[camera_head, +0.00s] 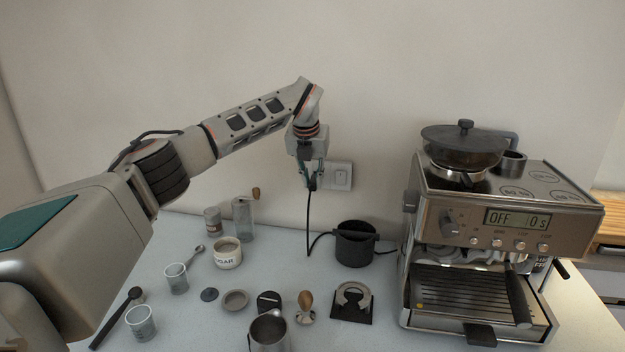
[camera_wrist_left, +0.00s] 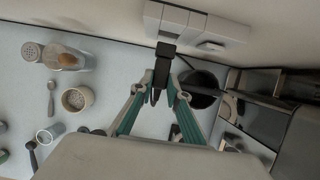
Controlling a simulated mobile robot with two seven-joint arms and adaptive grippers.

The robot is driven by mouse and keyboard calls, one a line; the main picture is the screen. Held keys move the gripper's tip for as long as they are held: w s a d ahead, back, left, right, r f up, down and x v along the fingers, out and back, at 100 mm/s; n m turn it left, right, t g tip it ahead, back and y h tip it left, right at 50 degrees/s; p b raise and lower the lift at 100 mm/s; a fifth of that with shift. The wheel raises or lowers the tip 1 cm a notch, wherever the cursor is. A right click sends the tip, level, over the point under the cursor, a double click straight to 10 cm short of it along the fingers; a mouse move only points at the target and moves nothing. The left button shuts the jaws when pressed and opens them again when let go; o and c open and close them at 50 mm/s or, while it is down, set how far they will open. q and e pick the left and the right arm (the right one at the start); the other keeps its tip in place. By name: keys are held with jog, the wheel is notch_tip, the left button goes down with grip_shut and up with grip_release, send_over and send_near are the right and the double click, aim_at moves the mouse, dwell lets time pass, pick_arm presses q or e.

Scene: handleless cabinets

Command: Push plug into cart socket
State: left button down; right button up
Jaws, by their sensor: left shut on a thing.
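My left gripper (camera_head: 311,180) is in front of the back wall, its fingers pointing down. It is shut on a black plug (camera_wrist_left: 163,66), which shows between the teal fingers in the left wrist view. A black cable (camera_head: 308,212) hangs from the plug to the counter. The white wall socket plate (camera_head: 341,176) has a switch and sits just right of the gripper; it also shows in the left wrist view (camera_wrist_left: 196,24). The plug's end is close to the plate's left part; I cannot tell whether they touch. The gripper hides that part in the head view. My right gripper is not in view.
A black knock box (camera_head: 355,245) stands below the socket, the cable running past it. An espresso machine (camera_head: 500,255) fills the right. A grinder (camera_head: 243,218), sugar bowl (camera_head: 228,253), cups and coffee tools stand on the counter, lower left and middle.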

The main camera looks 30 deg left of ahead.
aim_at(311, 187)
pick_arm(q)
jog(key=shift+w+a, duration=0.2)
jog(key=shift+w, duration=0.6)
jog(key=shift+w+a, duration=0.15)
jog(key=shift+w, duration=0.6)
dwell(0.4)
jog(key=c, duration=1.8)
grip_release()
jog(key=shift+w, duration=0.1)
jog(key=shift+c, duration=0.2)
jog(key=v, duration=1.2)
